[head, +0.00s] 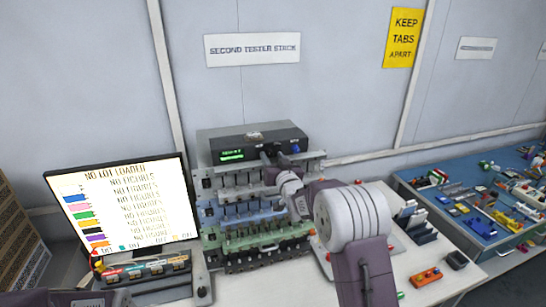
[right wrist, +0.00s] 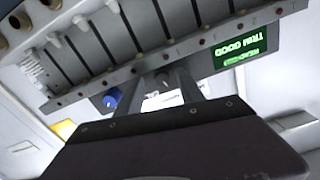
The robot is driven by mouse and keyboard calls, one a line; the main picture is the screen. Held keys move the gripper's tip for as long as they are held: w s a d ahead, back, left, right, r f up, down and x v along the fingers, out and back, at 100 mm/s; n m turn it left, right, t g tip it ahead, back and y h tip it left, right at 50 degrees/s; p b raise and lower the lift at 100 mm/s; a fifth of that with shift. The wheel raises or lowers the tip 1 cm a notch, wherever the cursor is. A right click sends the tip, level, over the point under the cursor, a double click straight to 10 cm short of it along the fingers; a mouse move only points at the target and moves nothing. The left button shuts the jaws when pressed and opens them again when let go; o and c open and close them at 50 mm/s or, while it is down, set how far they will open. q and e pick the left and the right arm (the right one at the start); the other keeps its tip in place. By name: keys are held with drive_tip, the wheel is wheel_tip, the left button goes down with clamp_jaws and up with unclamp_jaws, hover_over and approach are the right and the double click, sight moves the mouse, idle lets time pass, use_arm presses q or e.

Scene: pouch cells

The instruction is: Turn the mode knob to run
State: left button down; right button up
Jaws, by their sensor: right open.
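A black tester unit (head: 215,147) with a green display (head: 232,155) sits on top of the tester stack. A blue knob (head: 295,149) is on its front, right of the display; it also shows in the right wrist view (right wrist: 110,97), outside the fingers. My right gripper (head: 275,156) is at the front of this unit, fingers apart. In the right wrist view its fingers (right wrist: 168,88) point toward the unit, with a small dark round part (right wrist: 163,79) between them; I cannot tell whether they touch it. No knob label is readable. My left gripper is not in view.
A lit monitor (head: 125,205) stands to the left. A black rack (head: 413,222) and an orange block (head: 426,277) are on the white bench at right. A cluttered blue table (head: 480,190) lies beyond.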

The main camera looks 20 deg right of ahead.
drive_tip(key=shift+a, duration=0.3)
clamp_jaws()
drive_tip(key=n+b, duration=0.2)
drive_tip(key=b, duration=0.1)
drive_tip(key=n+b, duration=0.1)
drive_tip(key=b, duration=0.2)
drive_tip(key=shift+s+f+n, duration=0.1)
drive_tip(key=shift+f+n, duration=0.2)
drive_tip(key=shift+n, duration=0.1)
drive_tip(key=shift+d+r+n, duration=0.1)
drive_tip(key=shift+r+n, duration=0.2)
drive_tip(key=shift+n, duration=0.2)
unclamp_jaws()
